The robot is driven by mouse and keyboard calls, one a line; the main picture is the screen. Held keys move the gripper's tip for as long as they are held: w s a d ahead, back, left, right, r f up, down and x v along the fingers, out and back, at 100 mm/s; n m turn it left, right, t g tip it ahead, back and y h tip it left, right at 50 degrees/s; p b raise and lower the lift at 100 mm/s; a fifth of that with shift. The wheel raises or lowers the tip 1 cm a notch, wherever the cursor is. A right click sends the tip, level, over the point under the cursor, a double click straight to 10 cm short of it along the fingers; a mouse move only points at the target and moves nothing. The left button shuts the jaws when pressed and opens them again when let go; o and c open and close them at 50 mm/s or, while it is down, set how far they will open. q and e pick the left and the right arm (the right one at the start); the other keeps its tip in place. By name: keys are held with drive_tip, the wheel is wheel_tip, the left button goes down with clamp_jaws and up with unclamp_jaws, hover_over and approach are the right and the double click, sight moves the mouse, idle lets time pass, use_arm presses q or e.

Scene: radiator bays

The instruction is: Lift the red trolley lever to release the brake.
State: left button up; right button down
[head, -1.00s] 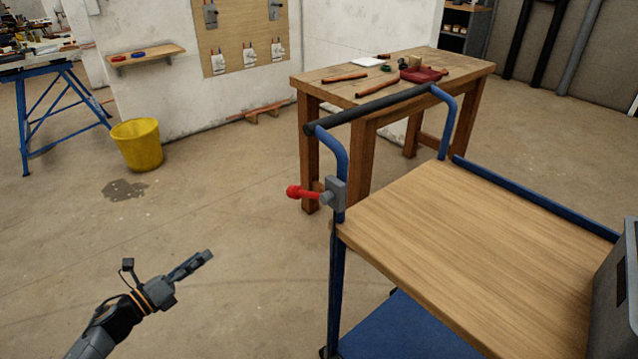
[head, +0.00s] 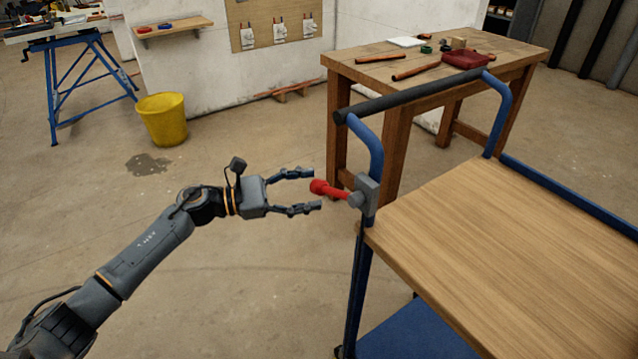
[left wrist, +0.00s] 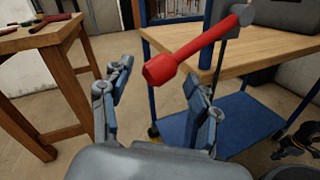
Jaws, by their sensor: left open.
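The red lever (head: 330,190) sticks out to the left from a grey bracket (head: 365,194) on the blue post of the trolley (head: 470,215). It ends in a thicker red knob. My left gripper (head: 317,190) is open, its fingers pointing right, with the knob at or just beyond the fingertips. In the left wrist view the lever (left wrist: 185,57) slants across, its knob ahead of and between the open fingers (left wrist: 160,80). I see no clear contact.
A wooden workbench (head: 400,66) with pipes and a red tray (head: 465,60) stands behind the trolley. A yellow bucket (head: 162,118) stands at the left near a wet patch. The floor around my left arm is clear.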

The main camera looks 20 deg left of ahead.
use_arm(q)
drive_tip(key=shift+x, duration=1.4)
drive_tip(key=shift+c, duration=0.5)
clamp_jaws()
